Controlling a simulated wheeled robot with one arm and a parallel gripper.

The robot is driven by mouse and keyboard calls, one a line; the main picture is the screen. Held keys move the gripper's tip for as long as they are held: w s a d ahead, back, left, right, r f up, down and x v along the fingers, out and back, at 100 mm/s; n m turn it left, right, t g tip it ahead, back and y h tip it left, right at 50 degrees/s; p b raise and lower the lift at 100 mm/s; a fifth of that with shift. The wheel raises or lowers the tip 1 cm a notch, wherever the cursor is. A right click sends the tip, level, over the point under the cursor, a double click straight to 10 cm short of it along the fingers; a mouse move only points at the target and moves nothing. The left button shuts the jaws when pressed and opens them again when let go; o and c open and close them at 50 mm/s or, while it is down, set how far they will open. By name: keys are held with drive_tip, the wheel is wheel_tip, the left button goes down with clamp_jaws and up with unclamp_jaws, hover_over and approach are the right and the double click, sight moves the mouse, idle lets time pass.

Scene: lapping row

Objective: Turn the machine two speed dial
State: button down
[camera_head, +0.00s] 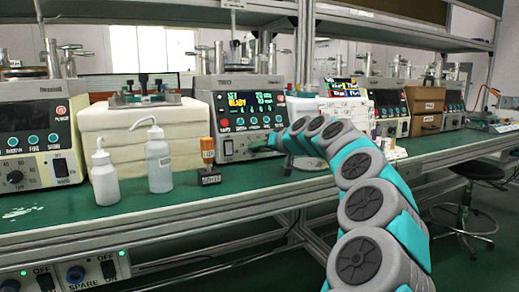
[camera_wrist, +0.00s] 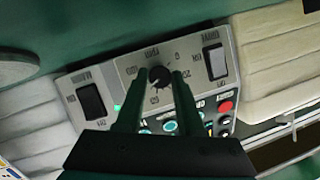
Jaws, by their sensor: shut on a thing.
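Machine two (camera_head: 206,83), a cream unit labelled TWO with a lit display, stands on the green bench in the middle of the head view. Its black speed dial (camera_wrist: 160,78) has a white pointer mark and shows in the wrist view on the grey lower panel. My gripper (camera_wrist: 160,73) reaches in with one dark green finger on each side of the dial and is shut on it. In the head view my gripper (camera_head: 260,147) is at the lower front of the machine and hides the dial. A black rocker switch (camera_wrist: 215,62) is on each side of the dial.
Buttons and a red knob (camera_wrist: 226,106) sit close to my fingers on the panel. White bottles (camera_head: 159,160), an amber bottle (camera_head: 208,150) and a small black sign (camera_head: 209,177) stand left of my gripper. The bench front (camera_head: 120,209) is mostly clear.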

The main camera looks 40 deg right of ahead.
drive_tip(key=shift+d+m+y, duration=0.1)
drive_tip(key=shift+m+y, duration=0.2)
drive_tip(key=shift+m, duration=0.3)
drive_tip(key=c, duration=0.5)
unclamp_jaws()
drive_tip(key=v, duration=0.7)
drive_tip(key=shift+s, duration=0.4)
